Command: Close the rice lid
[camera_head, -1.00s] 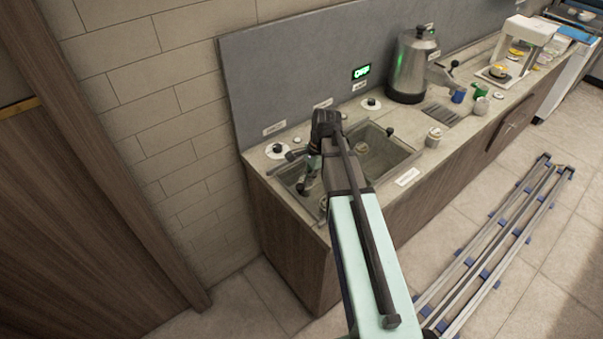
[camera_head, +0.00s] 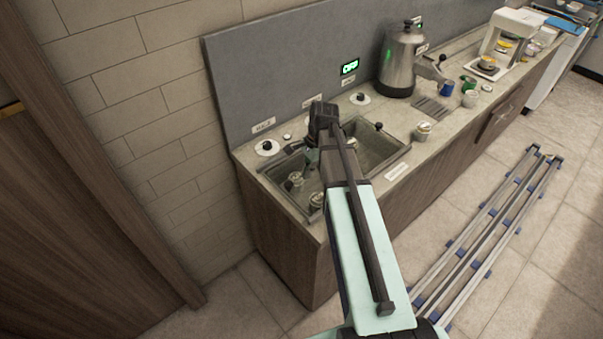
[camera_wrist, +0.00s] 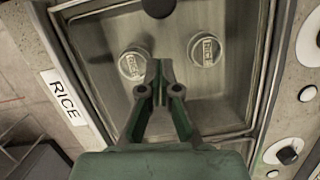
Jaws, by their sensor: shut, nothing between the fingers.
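A RICE label (camera_wrist: 62,97) is on the counter's front strip, beside a rectangular sunken well (camera_wrist: 235,105). Two pale jars, a left jar (camera_wrist: 132,66) and a right jar (camera_wrist: 205,50), stand in it. The jars (camera_head: 294,181) also show in the head view. My gripper (camera_wrist: 158,75) is shut and empty, above the well with its tips close to the jars in the picture; I cannot tell its height. A dark round part (camera_wrist: 158,5) is cut off at the wrist view's top. A black knob (camera_head: 378,125) rises at the well's right end. My arm hides the middle, so the rice lid's outline is unclear.
Round discs with black knobs, a left one (camera_head: 267,148) and a back one (camera_head: 360,99), lie along the backsplash. A small cup (camera_head: 423,132) and a steel dispenser (camera_head: 400,65) stand to the right. A metal rail (camera_head: 490,235) lies on the floor.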

